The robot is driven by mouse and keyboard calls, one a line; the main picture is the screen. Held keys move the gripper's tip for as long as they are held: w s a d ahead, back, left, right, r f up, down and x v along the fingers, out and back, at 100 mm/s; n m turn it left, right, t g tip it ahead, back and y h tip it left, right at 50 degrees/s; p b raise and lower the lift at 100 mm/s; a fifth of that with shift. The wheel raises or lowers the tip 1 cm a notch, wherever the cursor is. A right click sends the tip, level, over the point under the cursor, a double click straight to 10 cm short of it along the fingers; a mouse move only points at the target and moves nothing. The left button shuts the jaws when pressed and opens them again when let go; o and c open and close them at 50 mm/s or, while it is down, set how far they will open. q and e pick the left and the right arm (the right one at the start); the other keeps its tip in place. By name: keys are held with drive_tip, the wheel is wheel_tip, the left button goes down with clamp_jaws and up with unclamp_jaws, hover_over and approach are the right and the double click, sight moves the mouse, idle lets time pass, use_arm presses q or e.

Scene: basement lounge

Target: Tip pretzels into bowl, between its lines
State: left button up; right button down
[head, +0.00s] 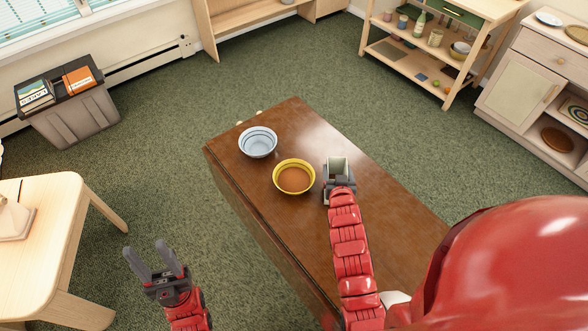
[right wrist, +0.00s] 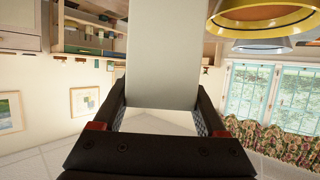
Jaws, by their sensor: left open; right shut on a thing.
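A pale, open-topped container (head: 337,165) is held in my right gripper (head: 340,182) over the right part of the brown table, right of the yellow bowl. It looks about upright; pretzels inside cannot be made out. In the right wrist view, which is upside down, both fingers close on the pale container (right wrist: 162,60). The yellow bowl (head: 294,163) has a smooth brownish inside. A pale blue bowl (head: 258,131) with dark lines stands behind it to the left. Both bowls show at the wrist view's top right. My left gripper (head: 149,248) is open and empty, left of the table.
The brown table (head: 300,120) has bare room behind and in front of the bowls. A light wooden table (head: 40,235) stands at the left, a grey bin (head: 75,115) with books behind it. A shelf cart (head: 425,60) and cabinet (head: 530,75) stand at the back right.

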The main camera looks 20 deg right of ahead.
drive_tip(key=shift+a+f, duration=0.1)
drive_tip(key=shift+r+p, duration=0.7)
drive_tip(key=shift+r, duration=1.8)
